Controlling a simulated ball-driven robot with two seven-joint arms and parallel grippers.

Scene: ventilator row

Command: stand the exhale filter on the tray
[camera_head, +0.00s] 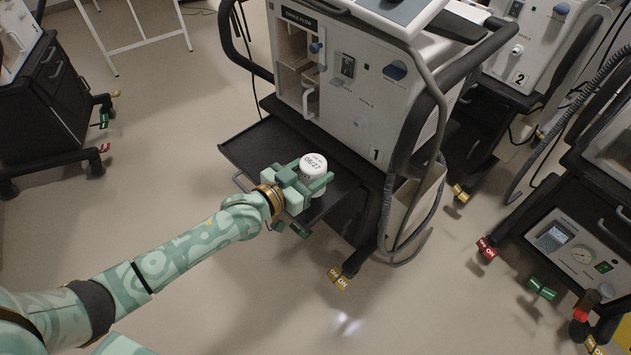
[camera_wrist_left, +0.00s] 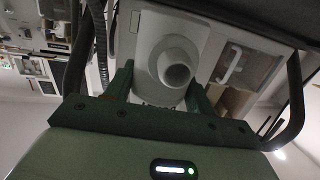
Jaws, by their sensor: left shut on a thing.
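The exhale filter (camera_head: 314,164) is a white round canister with a dated label on its top. My left gripper (camera_head: 312,184) is shut on it, with a finger on each side. In the left wrist view the filter (camera_wrist_left: 176,62) shows its round port between the two fingers of the gripper (camera_wrist_left: 160,92). The dark tray (camera_head: 248,154) is pulled out from the front of ventilator 1. The filter is over the tray's right part in the head view. I cannot tell whether its base touches the tray. My right gripper is not in view.
Ventilator 1 (camera_head: 345,95) stands behind the tray, with an open filter compartment (camera_head: 292,50) and a thick black rail (camera_head: 425,105) on its right. Ventilator 2 (camera_head: 515,62) is at the upper right. A dark cart (camera_head: 52,95) stands at the left. The tray's left part is bare.

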